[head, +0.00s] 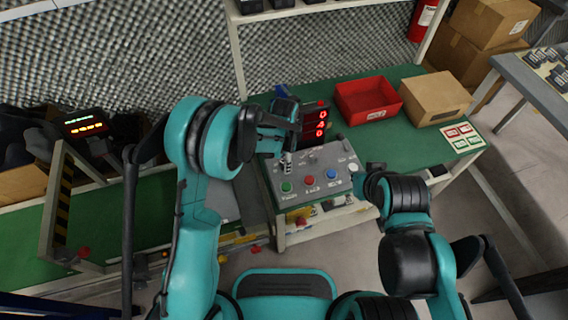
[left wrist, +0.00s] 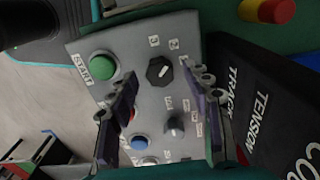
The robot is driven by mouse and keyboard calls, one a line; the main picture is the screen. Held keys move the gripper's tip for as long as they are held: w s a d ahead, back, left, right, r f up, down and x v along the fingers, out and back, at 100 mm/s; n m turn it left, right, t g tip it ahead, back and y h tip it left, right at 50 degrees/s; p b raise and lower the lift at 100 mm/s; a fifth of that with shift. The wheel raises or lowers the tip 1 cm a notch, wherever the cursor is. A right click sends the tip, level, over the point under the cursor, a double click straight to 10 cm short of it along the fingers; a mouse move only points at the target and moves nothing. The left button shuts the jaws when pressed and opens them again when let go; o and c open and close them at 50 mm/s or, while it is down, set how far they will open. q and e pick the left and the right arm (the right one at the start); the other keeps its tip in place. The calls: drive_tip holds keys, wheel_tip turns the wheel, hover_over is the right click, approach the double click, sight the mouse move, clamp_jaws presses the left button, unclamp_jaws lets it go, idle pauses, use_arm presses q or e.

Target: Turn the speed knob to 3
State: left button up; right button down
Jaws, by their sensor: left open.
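The grey control panel (head: 297,207) stands at the front of the green bench, with green, red and blue buttons in a row. In the left wrist view, a black knob (left wrist: 159,70) with a white pointer mark sits beside the green START button (left wrist: 103,66). I cannot tell from the labels which is the speed knob. My left gripper (head: 287,163) is over the panel's left part, its open fingers (left wrist: 164,118) spread and empty, apart from the black knob. My right gripper (head: 374,168) is near the panel's right edge, its fingers unclear.
A red digit display (head: 315,124) stands behind the panel. A red bin (head: 367,98) and a cardboard box (head: 435,97) sit on the bench to the right. A black box with TENSION lettering (left wrist: 262,100) borders the panel in the left wrist view.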

use_arm(q)
drive_tip(key=shift+f, duration=0.6)
drive_tip(key=shift+c, duration=0.3)
clamp_jaws()
drive_tip(key=shift+n, duration=0.3)
drive_tip(key=n, duration=0.4)
drive_tip(key=shift+b, duration=0.4)
drive_tip(key=shift+n, duration=2.2)
